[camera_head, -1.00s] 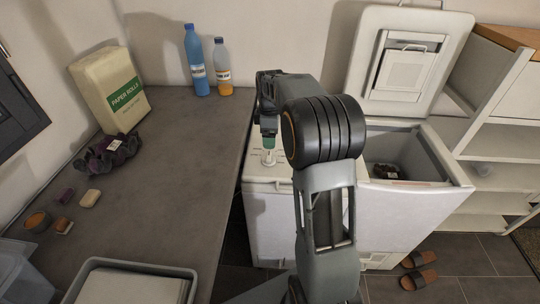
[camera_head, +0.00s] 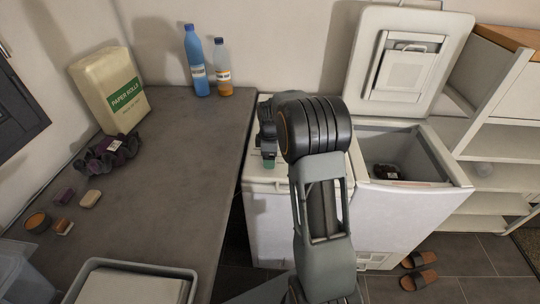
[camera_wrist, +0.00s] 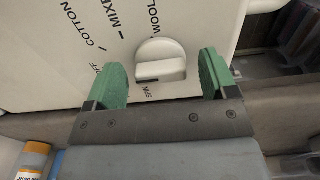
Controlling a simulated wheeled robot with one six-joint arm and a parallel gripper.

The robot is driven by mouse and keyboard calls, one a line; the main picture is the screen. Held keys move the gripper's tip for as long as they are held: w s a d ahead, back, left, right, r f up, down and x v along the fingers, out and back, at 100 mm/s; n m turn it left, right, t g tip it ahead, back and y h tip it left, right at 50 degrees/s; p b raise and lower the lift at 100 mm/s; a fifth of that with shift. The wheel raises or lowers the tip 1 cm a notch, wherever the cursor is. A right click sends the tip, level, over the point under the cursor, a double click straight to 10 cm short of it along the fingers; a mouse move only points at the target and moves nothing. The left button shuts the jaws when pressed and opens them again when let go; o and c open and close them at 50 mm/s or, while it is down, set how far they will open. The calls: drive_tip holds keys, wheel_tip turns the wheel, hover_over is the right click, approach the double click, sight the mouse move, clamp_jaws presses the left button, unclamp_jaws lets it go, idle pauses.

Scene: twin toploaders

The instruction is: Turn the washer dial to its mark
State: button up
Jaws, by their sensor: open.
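The washer dial (camera_wrist: 160,60) is a white round knob with a raised grip bar, on a white panel in the wrist view. Printed words around it include COTTON, WOOL and SPIN, with short black ticks; the bar lies nearly level across the picture. My gripper (camera_wrist: 162,64) is open, its green fingers on either side of the knob with a gap at each side. In the head view my gripper (camera_head: 269,161) is low over the top of the left white machine (camera_head: 272,225), and my arm and gripper hide the dial there.
The right toploader (camera_head: 405,212) has its lid (camera_head: 453,55) raised and a dark item (camera_head: 387,172) inside. A grey counter (camera_head: 170,160) stands at left, with blue (camera_head: 195,65) and orange (camera_head: 222,70) bottles at its back. Slippers (camera_head: 420,270) lie on the floor.

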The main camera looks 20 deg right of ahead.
drive_tip(key=c, duration=0.9)
drive_tip(key=shift+c, duration=0.2)
